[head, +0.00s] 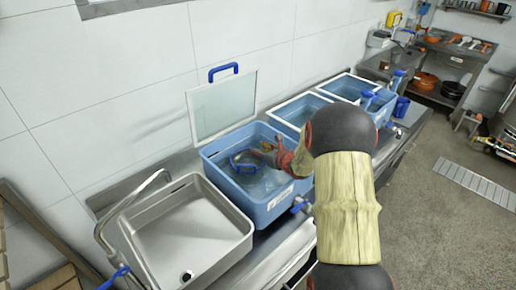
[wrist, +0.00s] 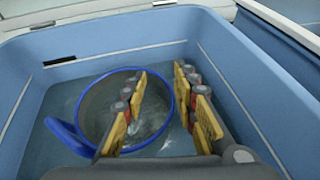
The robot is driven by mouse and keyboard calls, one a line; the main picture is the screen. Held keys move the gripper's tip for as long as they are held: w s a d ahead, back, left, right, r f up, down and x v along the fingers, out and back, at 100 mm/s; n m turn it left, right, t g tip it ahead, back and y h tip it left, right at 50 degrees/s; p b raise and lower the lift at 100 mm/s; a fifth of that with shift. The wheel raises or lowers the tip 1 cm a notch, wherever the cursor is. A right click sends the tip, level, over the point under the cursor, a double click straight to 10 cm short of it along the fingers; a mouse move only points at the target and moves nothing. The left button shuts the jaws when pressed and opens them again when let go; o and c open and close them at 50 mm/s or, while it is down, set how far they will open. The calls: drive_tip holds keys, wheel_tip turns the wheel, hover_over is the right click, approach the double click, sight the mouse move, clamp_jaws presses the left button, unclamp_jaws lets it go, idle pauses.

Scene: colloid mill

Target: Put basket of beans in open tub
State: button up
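The open tub (head: 262,208) is light blue, with its glass lid (head: 222,104) raised on the wall side. The basket, with a blue rim and blue handle (head: 245,164), sits inside this tub, low in what looks like water. In the wrist view the basket (wrist: 95,105) is left of centre and its handle points to the lower left. No beans can be made out in it. My gripper (wrist: 162,100) is open inside the tub (wrist: 225,85). The left finger shows over the basket and the right finger beyond its right rim; contact cannot be told.
A steel sink (head: 185,240) with a tap stands left of the tub. More blue tubs (head: 345,90) stand along the counter to the right. A small tap (head: 299,205) juts from the tub's front. Shelves with pans (head: 440,85) are at the far right.

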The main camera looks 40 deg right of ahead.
drive_tip(key=d+p+v, duration=0.1)
drive_tip(key=p+v, duration=0.1)
drive_tip(key=v, duration=0.8)
drive_tip(key=a+r+n+y, duration=0.2)
drive_tip(key=a+r+n, duration=0.2)
drive_tip(key=a, duration=0.4)
drive_tip(key=a+r+n+y, duration=0.2)
drive_tip(key=a+r+n, duration=0.15)
drive_tip(key=a, duration=0.35)
drive_tip(key=s+a+r+n+g+y, duration=0.2)
drive_tip(key=s+a+n, duration=0.2)
drive_tip(key=a+n, duration=0.3)
drive_tip(key=s+a+r+n+g+y, duration=0.1)
drive_tip(key=s+a+r+n+g, duration=0.25)
drive_tip(key=a, duration=0.55)
drive_tip(key=s+a+n+g+h, duration=0.1)
drive_tip(key=s+a+n, duration=0.2)
drive_tip(key=s+n, duration=0.25)
drive_tip(key=s+a+n+g, duration=0.2)
drive_tip(key=s+a+n, duration=0.1)
drive_tip(key=s+n, duration=0.25)
drive_tip(key=s+d+r+n+h, duration=0.2)
drive_tip(key=s+d+n+h, duration=0.3)
drive_tip(key=s, duration=0.5)
drive_tip(key=n, duration=0.2)
drive_tip(key=shift+d+r+n+t, duration=0.2)
drive_tip(key=shift+r+n+t, duration=0.15)
drive_tip(key=shift+r+n, duration=0.05)
drive_tip(key=shift+w+d, duration=0.1)
